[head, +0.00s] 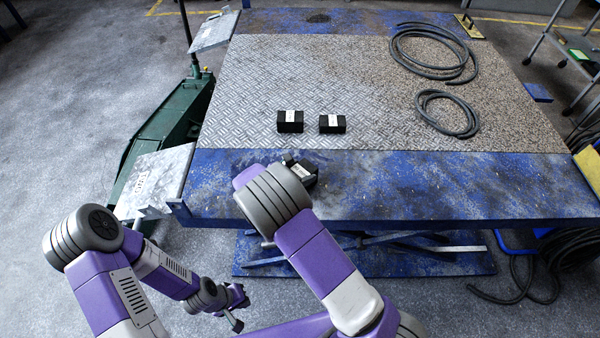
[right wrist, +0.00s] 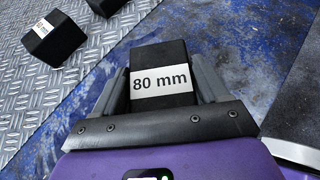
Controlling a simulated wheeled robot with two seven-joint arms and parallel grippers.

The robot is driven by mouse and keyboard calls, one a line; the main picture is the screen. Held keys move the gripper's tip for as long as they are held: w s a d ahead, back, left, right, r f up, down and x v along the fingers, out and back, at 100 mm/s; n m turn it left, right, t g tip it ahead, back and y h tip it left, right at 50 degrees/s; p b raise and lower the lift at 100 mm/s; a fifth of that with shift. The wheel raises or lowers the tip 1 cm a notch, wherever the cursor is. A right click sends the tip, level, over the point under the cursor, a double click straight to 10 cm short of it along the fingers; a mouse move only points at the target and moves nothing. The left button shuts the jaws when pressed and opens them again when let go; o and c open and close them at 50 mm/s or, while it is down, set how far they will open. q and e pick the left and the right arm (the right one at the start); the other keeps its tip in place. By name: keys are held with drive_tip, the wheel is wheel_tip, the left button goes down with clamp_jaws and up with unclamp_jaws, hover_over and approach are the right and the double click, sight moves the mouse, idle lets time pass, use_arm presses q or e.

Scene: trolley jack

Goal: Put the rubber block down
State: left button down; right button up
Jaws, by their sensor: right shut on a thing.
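The rubber block (right wrist: 160,56) is black with a white label reading "80 mm". My right gripper (right wrist: 161,72) is shut on it, one finger on each side. In the head view the block (head: 307,172) is mostly hidden behind my right wrist, over the blue front strip of the lift platform (head: 420,185). I cannot tell whether it touches the surface. My left gripper (head: 236,308) hangs low over the floor, in front of the platform and away from the block. Its fingers are too small to read.
Two other black labelled blocks, a left one (head: 290,121) and a right one (head: 332,123), stand on the tread plate behind the held block. Coiled hoses (head: 448,112) lie at the right. A green trolley jack (head: 165,125) stands left. The blue strip's right part is clear.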

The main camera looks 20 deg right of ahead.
drive_tip(key=o, duration=1.6)
drive_tip(key=shift+f, duration=0.1)
drive_tip(key=shift+a+r, duration=0.15)
drive_tip(key=shift+r, duration=0.1)
drive_tip(key=p+v, duration=0.3)
drive_tip(key=v, duration=0.8)
drive_tip(key=shift+s+a+r, duration=0.1)
drive_tip(key=shift+s+a, duration=0.15)
